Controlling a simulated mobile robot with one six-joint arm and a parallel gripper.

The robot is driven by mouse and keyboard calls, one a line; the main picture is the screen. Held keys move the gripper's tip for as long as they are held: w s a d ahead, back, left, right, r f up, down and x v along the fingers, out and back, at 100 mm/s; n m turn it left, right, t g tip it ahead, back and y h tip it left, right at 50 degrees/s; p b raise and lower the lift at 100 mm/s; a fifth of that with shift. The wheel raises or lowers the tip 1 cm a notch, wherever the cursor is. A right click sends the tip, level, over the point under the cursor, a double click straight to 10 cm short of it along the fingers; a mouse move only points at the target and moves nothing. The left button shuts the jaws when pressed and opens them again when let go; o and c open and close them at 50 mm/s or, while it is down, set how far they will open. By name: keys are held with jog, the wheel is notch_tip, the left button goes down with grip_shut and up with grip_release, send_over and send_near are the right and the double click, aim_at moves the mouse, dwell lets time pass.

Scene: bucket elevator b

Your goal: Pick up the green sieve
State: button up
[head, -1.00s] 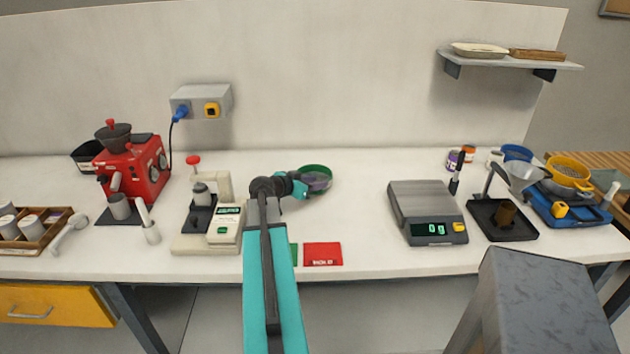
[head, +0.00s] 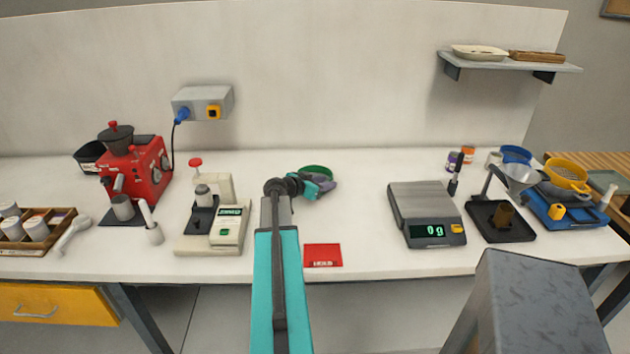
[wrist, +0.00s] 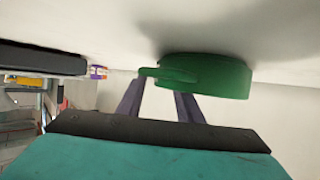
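The green sieve (head: 316,170) is on the white bench, at the middle towards the back wall. In the head view my gripper and forearm hide its lower part, and only the far rim shows. In the wrist view the green sieve (wrist: 215,76) shows as a round ring with a short tab on its left. My gripper (head: 326,186) is at the sieve's near side. In the wrist view my gripper (wrist: 158,88) has its two purple fingers apart, with the tips close to the tab. I cannot tell whether they touch it.
A red card (head: 322,255) lies near the front edge. A scale (head: 428,215) stands to the right. A white sealer-like device (head: 231,228) stands left of my arm, and a red machine (head: 135,167) is farther left. The bench between the sieve and scale is clear.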

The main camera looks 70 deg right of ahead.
jog(key=shift+x, duration=0.9)
grip_shut()
